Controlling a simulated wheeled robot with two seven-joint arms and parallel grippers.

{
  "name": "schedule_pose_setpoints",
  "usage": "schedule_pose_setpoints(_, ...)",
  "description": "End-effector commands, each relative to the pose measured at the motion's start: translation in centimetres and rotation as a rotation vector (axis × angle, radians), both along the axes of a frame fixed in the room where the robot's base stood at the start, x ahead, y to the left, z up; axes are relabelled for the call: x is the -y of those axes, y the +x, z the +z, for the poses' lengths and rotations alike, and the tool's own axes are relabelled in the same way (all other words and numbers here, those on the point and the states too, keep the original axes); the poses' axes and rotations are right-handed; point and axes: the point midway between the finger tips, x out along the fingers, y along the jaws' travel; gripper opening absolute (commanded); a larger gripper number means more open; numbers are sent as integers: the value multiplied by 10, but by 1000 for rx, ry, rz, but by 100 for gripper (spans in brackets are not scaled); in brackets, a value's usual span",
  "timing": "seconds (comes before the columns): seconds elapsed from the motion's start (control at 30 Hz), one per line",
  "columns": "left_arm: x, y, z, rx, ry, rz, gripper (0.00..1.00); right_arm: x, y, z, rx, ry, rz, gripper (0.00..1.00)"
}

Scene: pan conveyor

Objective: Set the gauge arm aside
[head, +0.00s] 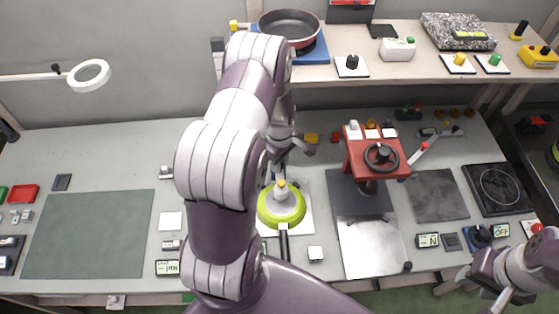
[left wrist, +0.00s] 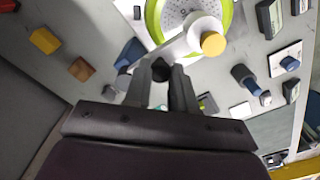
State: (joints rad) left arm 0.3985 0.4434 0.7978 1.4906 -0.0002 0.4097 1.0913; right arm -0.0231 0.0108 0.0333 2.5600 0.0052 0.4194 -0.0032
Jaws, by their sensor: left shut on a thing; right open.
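A lime-green pan (head: 262,215) with a pale inside sits on the table in front of my left arm; its dark handle points toward me. The white gauge arm (head: 281,194) stands over it with a yellow-capped post. In the left wrist view the gauge arm (left wrist: 180,47) runs from that post across the pan's rim (left wrist: 152,22) to my fingers. My left gripper (left wrist: 163,75) is shut on a dark knob at the gauge arm. In the head view my left arm partly hides this gripper. My right gripper (head: 497,297) is open and empty at the lower right.
A red press with a black handwheel (head: 381,156) stands right of the pan. A green mat (head: 88,235) lies clear on the left. A dark-red pan (head: 290,26) sits on the back shelf. Yellow and brown blocks (left wrist: 44,40) lie near my left gripper.

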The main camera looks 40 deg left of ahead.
Motion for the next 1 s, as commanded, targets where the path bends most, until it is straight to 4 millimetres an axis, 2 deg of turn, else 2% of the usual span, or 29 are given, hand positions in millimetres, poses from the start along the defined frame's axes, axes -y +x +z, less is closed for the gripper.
schedule_pose_setpoints(0.37,7,7,-1,0,0,162,0,0,0,-5,0,0,0,43)
schedule_pose_setpoints(1.0,20,40,-1,4,0,755,0,0,0,-24,0,0,0,43)
